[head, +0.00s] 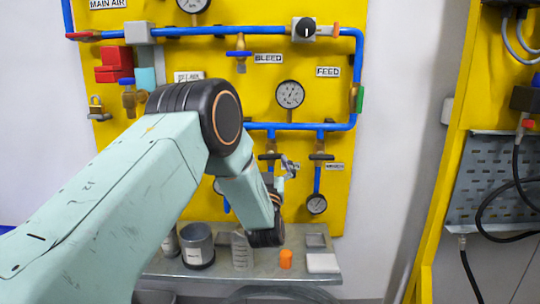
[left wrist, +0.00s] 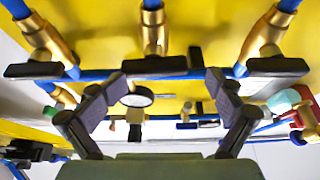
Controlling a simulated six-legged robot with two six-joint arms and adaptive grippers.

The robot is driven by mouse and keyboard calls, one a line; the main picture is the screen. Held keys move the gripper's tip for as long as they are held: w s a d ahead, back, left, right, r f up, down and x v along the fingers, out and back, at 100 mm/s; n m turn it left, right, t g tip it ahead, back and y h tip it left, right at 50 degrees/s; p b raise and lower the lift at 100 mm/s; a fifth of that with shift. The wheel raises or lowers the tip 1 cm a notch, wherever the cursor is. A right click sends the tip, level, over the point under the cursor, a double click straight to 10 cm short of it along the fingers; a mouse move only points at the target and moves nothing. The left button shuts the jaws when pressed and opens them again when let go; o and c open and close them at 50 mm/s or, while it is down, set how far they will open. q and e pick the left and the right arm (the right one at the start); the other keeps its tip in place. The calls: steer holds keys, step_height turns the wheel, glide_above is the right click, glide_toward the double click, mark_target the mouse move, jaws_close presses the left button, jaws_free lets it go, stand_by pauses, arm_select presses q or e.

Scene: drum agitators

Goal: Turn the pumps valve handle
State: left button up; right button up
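The yellow panel (head: 385,20) carries blue pipes and brass valves with dark bar handles. No label that I can read says pumps. In the head view, one dark valve handle (head: 270,156) is just above my left gripper (head: 289,167), and another handle (head: 321,156) is to its right. In the left wrist view, my left gripper (left wrist: 166,84) has its two fingers spread, with nothing between them. The dark handle of the middle brass valve (left wrist: 153,66) is just beyond the fingertips; I cannot tell whether they touch. Other handles flank it at left (left wrist: 35,70) and right (left wrist: 278,67). My right gripper is not in view.
Below the panel, a metal shelf (head: 215,271) holds a grey can (head: 198,246), an orange piece (head: 286,259) and a white block (head: 322,263). Gauges (head: 290,94) and (head: 317,204) stick out of the panel. My left arm hides much of the panel's lower left.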

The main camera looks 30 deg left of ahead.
arm_select(q)
steer(key=w, duration=0.2)
steer(key=shift+w+d, duration=0.35)
steer(key=shift+d, duration=0.05)
steer(key=shift+s+a, duration=0.3)
steer(key=shift+a, duration=0.3)
steer(key=shift+s+a, duration=0.3)
steer(key=shift+a, duration=0.3)
steer(key=shift+s+d+r, duration=0.1)
steer(key=shift+d, duration=0.05)
steer(key=shift+c, duration=0.3)
steer(key=shift+w+d, duration=0.35)
steer(key=shift+d, duration=0.45)
steer(key=shift+c, duration=1.3)
steer(key=shift+w, duration=0.2)
steer(key=shift+c, duration=0.9)
steer(key=shift+s+a, duration=0.2)
steer(key=shift+a, duration=0.4)
steer(key=shift+c, duration=2.2)
steer(key=shift+d, duration=0.3)
steer(key=shift+c, duration=1.4)
steer(key=shift+a+f, duration=0.2)
steer(key=shift+c, duration=0.3)
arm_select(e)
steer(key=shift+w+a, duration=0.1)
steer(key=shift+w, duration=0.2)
arm_select(q)
steer(key=shift+d, duration=0.1)
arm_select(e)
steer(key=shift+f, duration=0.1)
